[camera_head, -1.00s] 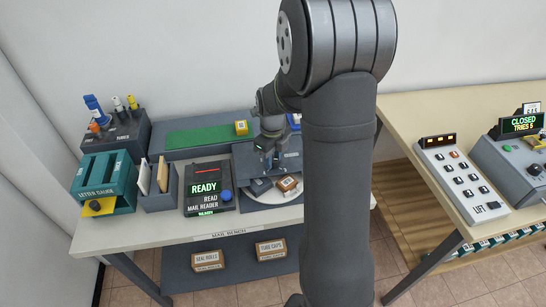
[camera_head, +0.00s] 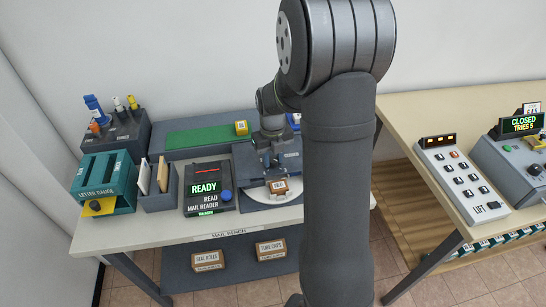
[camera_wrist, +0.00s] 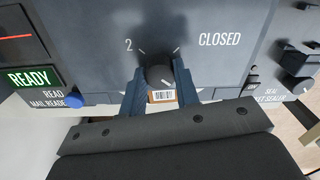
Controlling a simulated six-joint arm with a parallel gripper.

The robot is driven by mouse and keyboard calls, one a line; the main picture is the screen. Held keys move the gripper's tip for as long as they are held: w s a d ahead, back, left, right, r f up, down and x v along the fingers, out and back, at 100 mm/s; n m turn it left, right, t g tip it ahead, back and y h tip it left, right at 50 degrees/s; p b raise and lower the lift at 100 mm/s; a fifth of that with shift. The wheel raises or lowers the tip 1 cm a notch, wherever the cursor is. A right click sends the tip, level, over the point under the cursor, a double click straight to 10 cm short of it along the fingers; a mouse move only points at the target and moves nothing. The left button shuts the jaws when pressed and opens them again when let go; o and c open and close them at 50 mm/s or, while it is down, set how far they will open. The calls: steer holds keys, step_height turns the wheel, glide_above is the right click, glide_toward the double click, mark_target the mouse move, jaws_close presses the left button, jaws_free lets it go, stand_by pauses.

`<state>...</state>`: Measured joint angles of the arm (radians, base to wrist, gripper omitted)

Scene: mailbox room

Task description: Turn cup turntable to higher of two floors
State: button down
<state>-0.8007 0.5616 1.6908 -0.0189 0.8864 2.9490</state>
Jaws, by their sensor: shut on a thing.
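My gripper (camera_wrist: 160,90) is shut on a dark round knob (camera_wrist: 158,75), one finger on each side of it. The knob sits on a grey panel (camera_wrist: 215,80) marked "2" at upper left and "CLOSED" at upper right, each with a tick line. I cannot tell which mark it points to. In the head view my gripper (camera_head: 275,165) is low over the bench, its fingertips hard to make out. A white round turntable (camera_head: 262,198) lies below it, bearing a small brown labelled box (camera_head: 279,187). A barcode label (camera_wrist: 163,97) shows between my fingers. No cups can be made out.
A mail reader (camera_head: 208,188) showing "READY" with a blue button stands left of the turntable. A letter gauge (camera_head: 104,180) and a green strip (camera_head: 200,136) are farther left and behind. My arm hides the bench's right part. A lift keypad (camera_head: 464,178) stands on the right table.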

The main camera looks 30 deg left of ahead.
mark_target(272, 159)
steer(key=shift+m, duration=0.4)
stand_by(0.3)
steer(key=c, duration=1.1)
jaws_free()
step_height(272, 159, up, 18)
steer(key=shift+f, duration=0.25)
steer(key=shift+s+a, duration=0.1)
step_height(272, 159, down, 18)
steer(key=shift+r, duration=0.25)
